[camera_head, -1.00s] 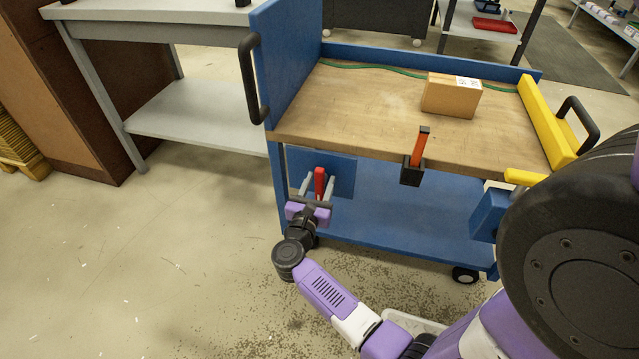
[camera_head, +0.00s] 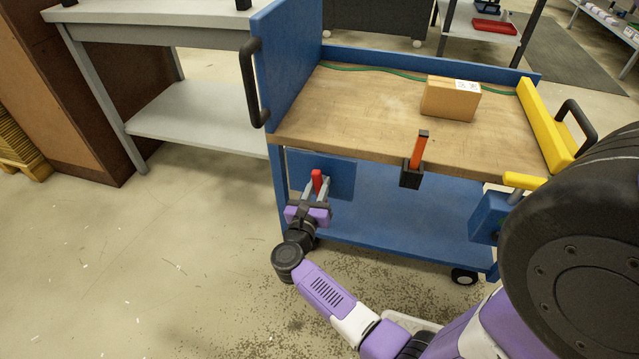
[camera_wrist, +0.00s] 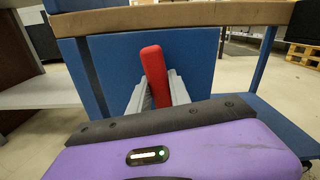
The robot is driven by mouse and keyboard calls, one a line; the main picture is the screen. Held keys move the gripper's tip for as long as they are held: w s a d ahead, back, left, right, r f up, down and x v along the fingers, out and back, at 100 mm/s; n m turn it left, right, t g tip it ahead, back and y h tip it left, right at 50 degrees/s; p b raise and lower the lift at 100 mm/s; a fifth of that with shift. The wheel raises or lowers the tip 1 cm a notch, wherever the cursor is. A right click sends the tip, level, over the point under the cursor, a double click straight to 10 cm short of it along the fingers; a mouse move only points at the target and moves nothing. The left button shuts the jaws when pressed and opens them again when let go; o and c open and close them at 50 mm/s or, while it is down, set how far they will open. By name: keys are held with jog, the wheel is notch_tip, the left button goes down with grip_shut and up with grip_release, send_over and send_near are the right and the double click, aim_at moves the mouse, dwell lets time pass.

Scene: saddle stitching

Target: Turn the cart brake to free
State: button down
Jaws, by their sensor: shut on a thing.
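The cart (camera_head: 400,222) is blue with a wooden top. A blue plate (camera_head: 342,176) hangs under its left front part and carries a red lever (camera_head: 317,180). In the wrist view the red lever (camera_wrist: 153,70) stands up between my two grey fingers, tilted slightly left at its top, with the blue plate (camera_wrist: 207,60) behind it. My gripper (camera_head: 316,188) is shut on the red lever; its fingers are at both sides of it. The lever's lower end is hidden behind my purple gripper body. No brake label is readable.
A cardboard box (camera_head: 450,99) sits on the cart top. An orange-handled tool in a black holder (camera_head: 411,178) hangs at the front edge. A yellow handle (camera_head: 525,181) is at the right. A grey table (camera_head: 190,110) stands left. The floor at front left is clear.

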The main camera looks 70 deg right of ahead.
jog(key=n, duration=0.1)
jog(key=n+p, duration=0.1)
jog(key=n, duration=0.1)
jog(key=n+p, duration=0.1)
jog(key=shift+w+n, duration=0.3)
jog(key=n+p, duration=0.1)
jog(key=n, duration=0.1)
jog(key=n+p, duration=0.1)
jog(key=n, duration=0.1)
jog(key=shift+w+f+n, duration=0.15)
jog(key=shift+w+n, duration=0.05)
jog(key=shift+n, duration=0.1)
jog(key=n+p, duration=0.1)
jog(key=n, duration=0.2)
jog(key=shift+w+a+f+p, duration=0.1)
jog(key=shift+f+p, duration=0.1)
jog(key=shift+p, duration=0.2)
jog(key=shift+f+n+p, duration=0.25)
jog(key=shift+n+p, duration=0.35)
jog(key=shift+n, duration=1.2)
jog(key=shift+f+n, duration=0.1)
jog(key=shift+n, duration=0.2)
jog(key=c, duration=1.2)
grip_release()
jog(key=shift+a, duration=0.1)
